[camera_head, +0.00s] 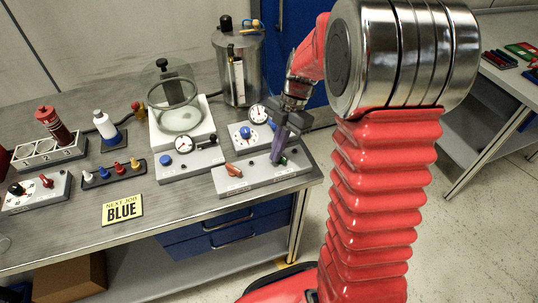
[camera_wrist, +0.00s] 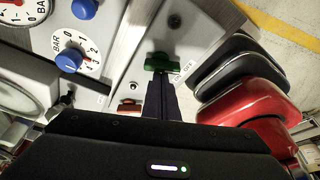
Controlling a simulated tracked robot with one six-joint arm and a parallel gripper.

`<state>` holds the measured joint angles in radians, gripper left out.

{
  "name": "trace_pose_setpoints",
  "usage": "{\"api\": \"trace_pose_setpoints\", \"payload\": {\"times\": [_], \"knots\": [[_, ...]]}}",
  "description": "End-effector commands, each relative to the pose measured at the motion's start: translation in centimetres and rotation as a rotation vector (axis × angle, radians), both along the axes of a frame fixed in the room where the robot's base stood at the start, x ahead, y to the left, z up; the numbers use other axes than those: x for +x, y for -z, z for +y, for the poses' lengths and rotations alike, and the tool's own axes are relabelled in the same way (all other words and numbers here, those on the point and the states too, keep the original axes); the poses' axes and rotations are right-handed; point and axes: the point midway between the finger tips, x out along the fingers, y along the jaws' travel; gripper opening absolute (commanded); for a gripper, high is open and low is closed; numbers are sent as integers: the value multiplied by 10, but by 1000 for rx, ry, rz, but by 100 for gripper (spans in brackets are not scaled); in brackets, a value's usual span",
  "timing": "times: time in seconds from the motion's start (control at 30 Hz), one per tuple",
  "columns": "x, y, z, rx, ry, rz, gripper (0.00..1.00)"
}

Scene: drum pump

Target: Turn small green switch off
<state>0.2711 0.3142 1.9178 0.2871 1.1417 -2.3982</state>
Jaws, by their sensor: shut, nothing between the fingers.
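A long white switch box (camera_head: 262,176) lies along the right front of the table. In the wrist view, a green switch handle (camera_wrist: 157,62) sits on it, set crosswise. A smaller dark green knob (camera_wrist: 174,20) stands farther along the same box. My gripper (camera_wrist: 160,82) is shut and empty. Its fingertips are right at the near edge of the green handle; I cannot tell whether they touch it. In the head view, my gripper (camera_head: 276,160) points down at the box and partly hides the green handle (camera_head: 283,160).
A red-orange switch (camera_head: 233,169) sits on the same box. Gauge boxes with blue knobs (camera_head: 165,160) stand just behind and left. A glass bell jar (camera_head: 172,95) and a steel drum (camera_head: 238,65) stand farther back. A yellow sign (camera_head: 122,210) reads "NEXT JOB BLUE".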

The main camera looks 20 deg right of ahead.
Motion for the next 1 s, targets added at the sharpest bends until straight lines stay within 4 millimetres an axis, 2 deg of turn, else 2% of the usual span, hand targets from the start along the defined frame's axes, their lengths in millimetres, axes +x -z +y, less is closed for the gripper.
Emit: {"api": "trace_pose_setpoints", "payload": {"times": [0.53,0.83,1.0], "knots": [[1,0,6,0,0,-1,0],[-10,1,38,1,-1,1,0],[-5,-23,30,0,1,-4,0]]}}
